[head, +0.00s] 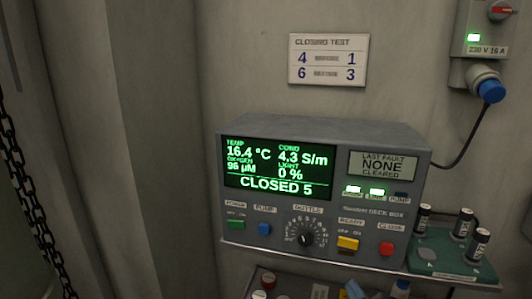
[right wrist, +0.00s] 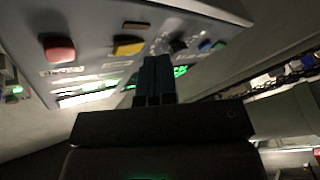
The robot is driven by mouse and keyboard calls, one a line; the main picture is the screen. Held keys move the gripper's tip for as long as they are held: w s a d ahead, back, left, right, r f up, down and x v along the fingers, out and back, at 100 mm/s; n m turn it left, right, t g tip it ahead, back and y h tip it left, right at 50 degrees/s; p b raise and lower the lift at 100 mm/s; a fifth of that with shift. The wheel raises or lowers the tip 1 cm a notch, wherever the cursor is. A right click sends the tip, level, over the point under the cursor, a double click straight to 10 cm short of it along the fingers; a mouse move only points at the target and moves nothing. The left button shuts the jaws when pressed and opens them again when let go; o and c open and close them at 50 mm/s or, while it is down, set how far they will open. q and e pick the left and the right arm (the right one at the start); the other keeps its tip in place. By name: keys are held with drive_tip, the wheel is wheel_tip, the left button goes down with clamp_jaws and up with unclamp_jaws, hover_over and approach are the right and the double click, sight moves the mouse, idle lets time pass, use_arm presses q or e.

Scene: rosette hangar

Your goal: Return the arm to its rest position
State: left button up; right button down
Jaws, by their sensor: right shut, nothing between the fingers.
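My right gripper (right wrist: 154,62) shows in the right wrist view with its dark teal fingers together and nothing between them. It points at the front of the grey deck box (head: 325,150), which appears upside down there. The fingertips overlap the panel in the picture near the yellow switch (right wrist: 128,46) and the dial; I cannot tell the gap. In the head view I cannot clearly make out the right gripper. My left gripper is in neither view.
A green tray (head: 450,270) with several dark vials stands right of the box. Small items sit on a shelf below. A wall socket with a blue plug (head: 491,90) and cable is at upper right. A chain (head: 22,170) hangs at left; the space between chain and box looks clear.

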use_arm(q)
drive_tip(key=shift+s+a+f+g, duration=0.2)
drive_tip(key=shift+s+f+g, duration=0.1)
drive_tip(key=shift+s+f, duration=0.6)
use_arm(e)
drive_tip(key=s+d+f+m+g+h, duration=0.3)
drive_tip(key=s+f+m+g, duration=0.1)
drive_tip(key=s+f, duration=0.6)
drive_tip(key=s+d+f+m+g+h, duration=0.2)
drive_tip(key=s+d+f+m+g, duration=0.2)
drive_tip(key=s+f, duration=0.5)
drive_tip(key=s+m, duration=0.2)
drive_tip(key=s, duration=0.4)
drive_tip(key=shift+d+f+m+h, duration=0.3)
drive_tip(key=shift+f+h, duration=0.1)
